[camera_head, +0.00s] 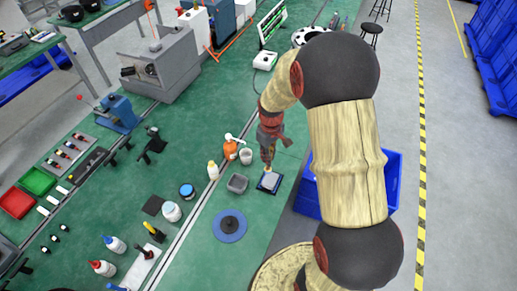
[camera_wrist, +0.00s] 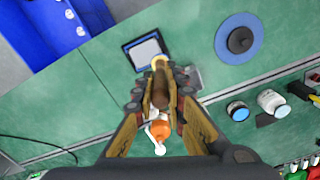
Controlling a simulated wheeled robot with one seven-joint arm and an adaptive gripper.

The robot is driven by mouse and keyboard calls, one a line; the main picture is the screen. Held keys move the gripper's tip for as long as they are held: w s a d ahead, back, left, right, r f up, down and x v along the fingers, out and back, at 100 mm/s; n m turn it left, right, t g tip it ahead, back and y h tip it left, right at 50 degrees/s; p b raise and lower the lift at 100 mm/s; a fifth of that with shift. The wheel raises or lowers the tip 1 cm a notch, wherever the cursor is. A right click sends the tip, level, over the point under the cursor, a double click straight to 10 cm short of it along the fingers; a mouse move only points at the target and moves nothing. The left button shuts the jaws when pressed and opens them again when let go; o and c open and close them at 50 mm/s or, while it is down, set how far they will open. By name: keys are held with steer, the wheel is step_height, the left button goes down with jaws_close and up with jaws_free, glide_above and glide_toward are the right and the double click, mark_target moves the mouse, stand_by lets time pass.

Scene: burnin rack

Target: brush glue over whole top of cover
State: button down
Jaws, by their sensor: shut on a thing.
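My gripper (camera_wrist: 160,82) is shut on a brush (camera_wrist: 160,97) with a brown handle, which points down at the green bench. It also shows in the head view (camera_head: 268,150) above the cover. The brush's pale yellow tip (camera_wrist: 160,62) is at the near right edge of the cover in the wrist view. The cover (camera_wrist: 146,49) is a light grey plate with a dark surround, lying flat; it also shows in the head view (camera_head: 270,180). I cannot tell if the tip touches it, or whether glue is on the top.
A grey square container (camera_head: 237,184) and a blue disc (camera_head: 230,225) lie beside the cover. A blue crate (camera_head: 393,180) is off the bench's right edge.

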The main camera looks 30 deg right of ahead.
steer(key=shift+s+d+f+b, duration=0.15)
steer(key=shift+f+b, duration=0.25)
steer(key=shift+f, duration=0.2)
steer(key=shift+f+b, duration=1.45)
steer(key=shift+f, duration=0.9)
